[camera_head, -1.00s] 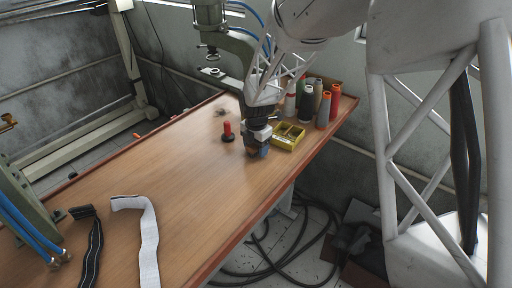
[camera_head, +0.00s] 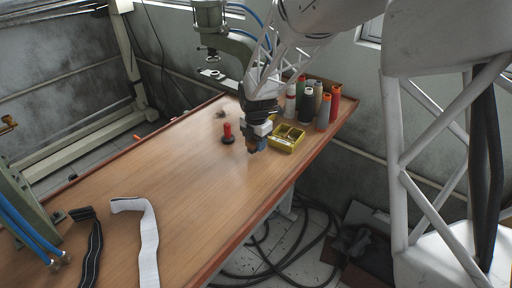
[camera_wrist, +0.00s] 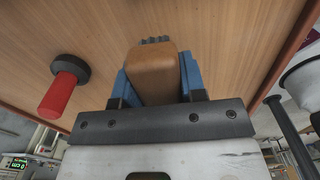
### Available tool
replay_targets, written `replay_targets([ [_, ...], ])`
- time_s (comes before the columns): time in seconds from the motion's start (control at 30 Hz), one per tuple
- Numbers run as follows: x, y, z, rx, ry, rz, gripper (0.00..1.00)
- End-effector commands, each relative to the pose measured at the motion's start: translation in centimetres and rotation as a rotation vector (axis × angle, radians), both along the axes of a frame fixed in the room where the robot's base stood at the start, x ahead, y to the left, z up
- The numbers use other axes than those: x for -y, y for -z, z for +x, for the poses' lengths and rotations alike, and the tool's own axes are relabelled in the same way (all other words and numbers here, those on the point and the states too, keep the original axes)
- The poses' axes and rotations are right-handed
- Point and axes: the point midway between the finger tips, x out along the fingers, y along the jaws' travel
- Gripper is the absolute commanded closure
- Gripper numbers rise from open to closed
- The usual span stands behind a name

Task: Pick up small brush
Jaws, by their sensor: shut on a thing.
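The small brush (camera_wrist: 153,72) has a brown wooden body and a row of dark bristles at its far end. In the wrist view it sits between the two blue fingers of my gripper (camera_wrist: 155,84), which is shut on it. In the head view my gripper (camera_head: 257,146) is over the far part of the wooden table, and the brush (camera_head: 252,150) shows only as a small brown bit at its tip. I cannot tell exactly how far the brush is above the table.
A red-handled object with a black base (camera_head: 228,133) stands just left of my gripper. A yellow divided box (camera_head: 287,138) is to the right, with several thread spools (camera_head: 323,110) behind. White (camera_head: 148,245) and black (camera_head: 87,245) straps lie at the near left. The middle table is clear.

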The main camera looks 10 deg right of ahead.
Motion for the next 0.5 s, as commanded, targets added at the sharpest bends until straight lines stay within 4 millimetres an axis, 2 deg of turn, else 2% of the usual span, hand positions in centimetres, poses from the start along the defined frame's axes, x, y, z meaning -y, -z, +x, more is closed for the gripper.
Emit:
replay_targets([
  [0.03,0.0,-0.9,0.0,0.003,0.000,0.000,0.88],
  [0.27,0.4,-1.1,-3.0,0.001,0.000,0.000,0.88],
  [0.5,0.9,-1.4,-6.9,0.000,0.000,0.000,0.88],
])
